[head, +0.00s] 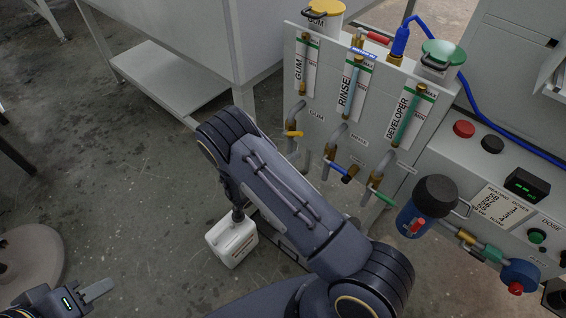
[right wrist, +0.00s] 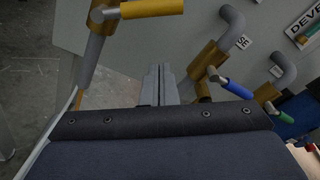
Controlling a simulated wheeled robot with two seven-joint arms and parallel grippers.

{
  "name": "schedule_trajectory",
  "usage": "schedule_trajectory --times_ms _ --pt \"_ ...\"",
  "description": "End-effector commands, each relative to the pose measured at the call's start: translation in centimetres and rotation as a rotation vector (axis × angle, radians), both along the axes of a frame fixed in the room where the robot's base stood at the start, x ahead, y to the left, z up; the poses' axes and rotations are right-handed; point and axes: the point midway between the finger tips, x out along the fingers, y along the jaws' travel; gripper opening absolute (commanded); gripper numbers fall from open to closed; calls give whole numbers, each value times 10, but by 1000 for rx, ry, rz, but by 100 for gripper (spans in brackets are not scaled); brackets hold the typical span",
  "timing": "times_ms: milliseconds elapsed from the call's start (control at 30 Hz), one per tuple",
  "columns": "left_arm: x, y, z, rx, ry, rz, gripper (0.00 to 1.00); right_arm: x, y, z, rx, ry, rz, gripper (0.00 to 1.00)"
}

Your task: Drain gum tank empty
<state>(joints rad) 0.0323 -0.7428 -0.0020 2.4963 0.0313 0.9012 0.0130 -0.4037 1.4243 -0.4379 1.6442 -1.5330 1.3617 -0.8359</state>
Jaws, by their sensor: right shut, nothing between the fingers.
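The gum tank (head: 325,10) has a yellow lid, and its GUM level tube (head: 303,65) is on the panel front. Below is the gum drain valve with a yellow handle (head: 293,133). In the right wrist view the yellow handle (right wrist: 152,8) lies roughly level at the top, beside its brass pipe. My right gripper (right wrist: 156,80) is shut and empty, below and right of that handle, apart from it in the picture. In the head view my forearm hides it. A white jug (head: 232,240) stands on the floor by my arm. My left gripper (head: 97,290) is at the lower left; its opening is unclear.
The rinse valve's blue handle (head: 335,168) and the developer valve's green handle (head: 381,197) are to the right. A blue filter housing (head: 415,220) and control panel stand further right. A grey bench (head: 175,35) is at the back left. The left floor is mostly clear.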

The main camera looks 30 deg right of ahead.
Motion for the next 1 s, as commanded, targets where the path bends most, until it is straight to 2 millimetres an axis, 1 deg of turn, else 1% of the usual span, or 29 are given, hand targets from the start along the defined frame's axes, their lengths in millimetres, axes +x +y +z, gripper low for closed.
schedule_trajectory --times_ms 33,167,300,500,1000 --pt "0 0 -3 0 0 0 36 3 -12 -3 1 0 -4 0" --pt "0 0 -6 0 0 0 36 11 -38 -6 1 -1 -4 0" --pt "0 0 -6 0 0 0 36 22 -28 13 4 -5 0 0" --pt "0 0 -6 0 0 0 36 29 -21 26 3 -3 0 0" --pt "0 0 -5 0 0 0 36 30 -20 29 -1 7 -1 0"
